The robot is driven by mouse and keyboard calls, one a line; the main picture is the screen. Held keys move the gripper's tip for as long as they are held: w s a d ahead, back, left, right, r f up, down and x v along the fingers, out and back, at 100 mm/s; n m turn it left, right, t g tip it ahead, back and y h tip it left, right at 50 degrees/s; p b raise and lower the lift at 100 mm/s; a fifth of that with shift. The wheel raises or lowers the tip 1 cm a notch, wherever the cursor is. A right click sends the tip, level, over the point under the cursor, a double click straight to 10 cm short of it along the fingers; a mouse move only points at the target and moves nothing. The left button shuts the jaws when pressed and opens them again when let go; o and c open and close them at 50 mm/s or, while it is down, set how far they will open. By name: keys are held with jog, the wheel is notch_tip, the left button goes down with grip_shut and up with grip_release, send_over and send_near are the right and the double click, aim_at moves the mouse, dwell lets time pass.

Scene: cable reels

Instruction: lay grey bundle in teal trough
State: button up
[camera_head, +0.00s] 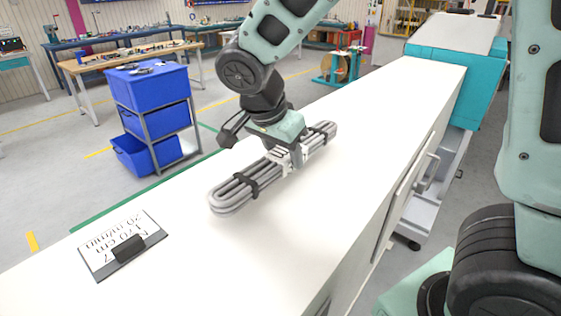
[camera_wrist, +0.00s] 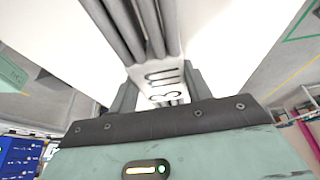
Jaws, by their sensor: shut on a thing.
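The grey bundle (camera_head: 236,190) is a long loop of grey cable bound with black straps, with a white label at its middle. My gripper (camera_head: 287,157) is shut around that labelled middle, and the bundle's ends stick out on both sides. The bundle is over the white bench top (camera_head: 330,205); I cannot tell whether it touches it. In the wrist view the bundle (camera_wrist: 125,30) runs up from between the fingers (camera_wrist: 158,90), its label partly hidden by the gripper body. No teal trough can be made out for certain; a teal machine housing (camera_head: 452,53) stands at the bench's far end.
A sign plate with a black clip (camera_head: 128,248) lies on the bench at the near left. A rack of blue bins (camera_head: 148,88) stands on the floor beyond the bench's left edge. A cable reel on a teal stand (camera_head: 336,68) is behind. The bench top beyond the bundle is clear.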

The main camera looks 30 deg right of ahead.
jog(key=shift+f+p, duration=0.35)
jog(key=shift+f, duration=1.25)
jog(key=shift+f, duration=0.1)
jog(key=o, duration=1.3)
